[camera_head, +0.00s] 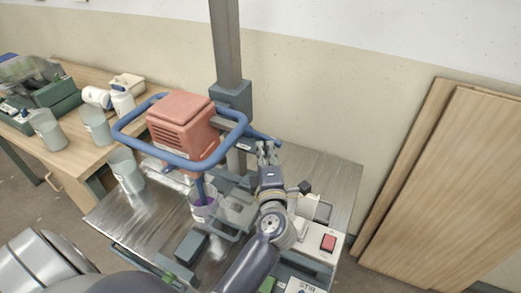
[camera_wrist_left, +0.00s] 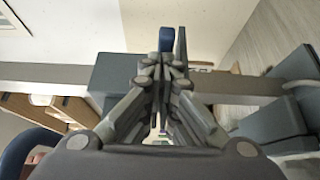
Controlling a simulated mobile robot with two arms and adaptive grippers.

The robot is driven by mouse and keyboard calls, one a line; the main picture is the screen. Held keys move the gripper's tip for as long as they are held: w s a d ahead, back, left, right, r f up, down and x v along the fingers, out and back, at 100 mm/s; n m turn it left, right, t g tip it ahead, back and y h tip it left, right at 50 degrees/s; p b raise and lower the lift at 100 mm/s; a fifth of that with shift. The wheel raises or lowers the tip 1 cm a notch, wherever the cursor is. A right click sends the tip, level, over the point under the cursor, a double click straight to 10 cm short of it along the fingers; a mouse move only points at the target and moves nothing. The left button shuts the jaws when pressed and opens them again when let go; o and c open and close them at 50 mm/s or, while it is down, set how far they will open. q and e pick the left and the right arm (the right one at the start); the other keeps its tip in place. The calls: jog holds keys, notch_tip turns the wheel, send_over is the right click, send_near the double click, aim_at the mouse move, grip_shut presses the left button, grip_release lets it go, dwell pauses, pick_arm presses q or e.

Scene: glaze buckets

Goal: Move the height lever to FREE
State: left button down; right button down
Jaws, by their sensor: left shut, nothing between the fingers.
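A red-orange mixer motor (camera_head: 182,122) inside a blue tubular frame (camera_head: 165,155) hangs from a dark collar (camera_head: 232,98) on a grey upright column (camera_head: 226,45). A short blue lever (camera_head: 262,138) sticks out to the right below the collar. My left gripper (camera_head: 266,150) is shut and empty, its fingertips close by the lever; I cannot tell whether they touch it. In the left wrist view the shut fingertips (camera_wrist_left: 161,66) point at a blue lever end (camera_wrist_left: 166,38) beside a grey plate (camera_wrist_left: 181,48). No FREE mark is readable.
A white box with a red switch (camera_head: 328,242) is at the right. A wooden bench (camera_head: 75,158) with buckets is at the left. Wooden boards (camera_head: 445,190) lean on the wall.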

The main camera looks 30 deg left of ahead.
jog(key=shift+d, duration=0.15)
